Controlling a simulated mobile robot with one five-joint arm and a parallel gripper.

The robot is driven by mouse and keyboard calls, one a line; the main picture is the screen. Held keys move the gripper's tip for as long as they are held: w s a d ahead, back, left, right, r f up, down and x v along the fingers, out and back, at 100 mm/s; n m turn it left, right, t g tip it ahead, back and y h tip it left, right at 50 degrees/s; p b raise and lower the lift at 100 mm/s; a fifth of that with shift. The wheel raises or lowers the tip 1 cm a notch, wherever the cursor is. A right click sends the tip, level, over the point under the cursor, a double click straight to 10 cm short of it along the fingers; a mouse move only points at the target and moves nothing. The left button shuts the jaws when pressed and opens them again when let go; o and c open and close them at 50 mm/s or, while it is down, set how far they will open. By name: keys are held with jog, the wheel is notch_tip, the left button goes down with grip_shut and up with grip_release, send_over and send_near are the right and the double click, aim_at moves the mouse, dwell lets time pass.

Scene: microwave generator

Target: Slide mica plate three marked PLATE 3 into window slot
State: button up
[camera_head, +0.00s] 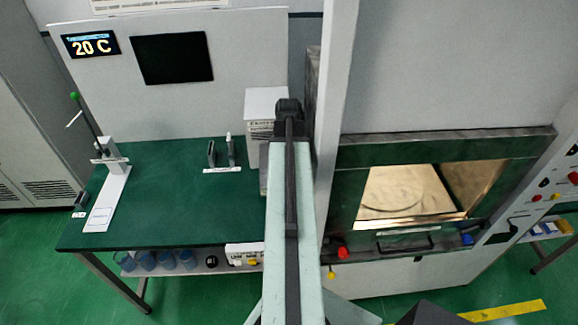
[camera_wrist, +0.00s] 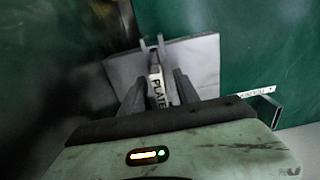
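A flat light grey plate (camera_wrist: 201,62) lies in front of my gripper in the wrist view. A narrow white tab reading "PLATE" (camera_wrist: 158,88) stands between my fingers; the number after the word is hidden or unreadable. My gripper (camera_wrist: 160,77) has one dark finger on each side of this tab. I cannot tell whether the fingers press on it. Two small grey prongs (camera_wrist: 152,45) rise at the tab's far end. In the head view the gripper (camera_head: 289,112) is at the far end of my arm, by a white labelled box. I cannot make out the window slot.
The green table (camera_head: 170,185) is at left, with a small stand (camera_head: 110,180) and two small upright items (camera_head: 220,152). The microwave chamber (camera_head: 405,190) is open and lit at right. A metal bracket (camera_wrist: 267,108) with a label is right of the gripper.

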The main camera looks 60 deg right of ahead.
jog(key=shift+r, duration=0.1)
notch_tip(320, 180, up, 8)
jog(key=p, duration=0.8)
jog(key=shift+f, duration=0.2)
